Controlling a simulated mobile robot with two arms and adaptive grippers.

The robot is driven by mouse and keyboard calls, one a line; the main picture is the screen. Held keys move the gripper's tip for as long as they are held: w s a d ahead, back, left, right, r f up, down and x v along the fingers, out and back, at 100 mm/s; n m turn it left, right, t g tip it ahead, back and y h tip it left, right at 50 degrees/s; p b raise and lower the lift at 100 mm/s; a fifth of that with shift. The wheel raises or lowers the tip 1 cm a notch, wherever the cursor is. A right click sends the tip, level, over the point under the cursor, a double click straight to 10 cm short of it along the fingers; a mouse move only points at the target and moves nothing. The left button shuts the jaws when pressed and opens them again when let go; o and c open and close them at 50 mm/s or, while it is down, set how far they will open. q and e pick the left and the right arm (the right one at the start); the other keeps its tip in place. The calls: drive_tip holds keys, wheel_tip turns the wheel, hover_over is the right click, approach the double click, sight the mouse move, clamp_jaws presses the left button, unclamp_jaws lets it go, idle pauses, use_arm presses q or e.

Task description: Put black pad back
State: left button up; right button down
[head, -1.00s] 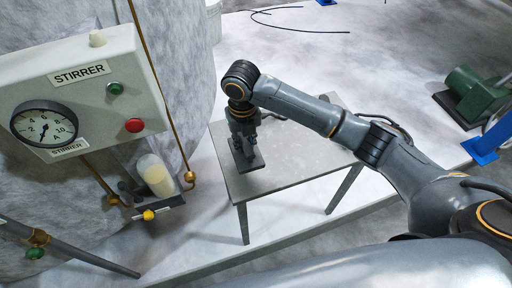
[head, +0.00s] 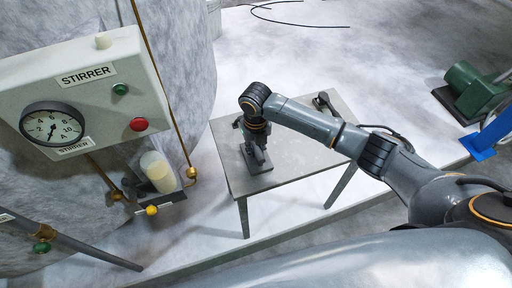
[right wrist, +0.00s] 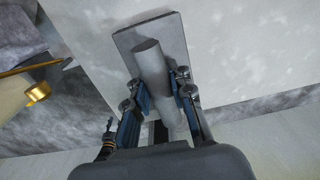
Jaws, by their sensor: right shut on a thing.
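The dark grey pad (head: 260,167) is a flat rectangular plate with a round upright handle. It is at the left part of the grey table, on it or just above; I cannot tell which. In the right wrist view the pad (right wrist: 125,42) shows with its lighter grey cylindrical handle (right wrist: 150,65) between the fingers. My right gripper (head: 255,147) points down and is shut on the handle; its fingers (right wrist: 158,95) lie on both sides of it. My left gripper is not in view.
The grey table (head: 300,155) is mostly bare, with a small dark object (head: 325,103) at its back edge. To the left are the stirrer box (head: 85,90) and a small shelf (head: 172,198) with a pale cylinder (head: 157,172). A green motor (head: 470,90) stands at the right.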

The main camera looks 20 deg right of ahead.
drive_tip(key=c, duration=1.2)
unclamp_jaws()
drive_tip(key=shift+f, duration=0.1)
drive_tip(key=shift+o, duration=0.2)
wheel_tip(320, 180, up, 12)
drive_tip(key=b, duration=0.2)
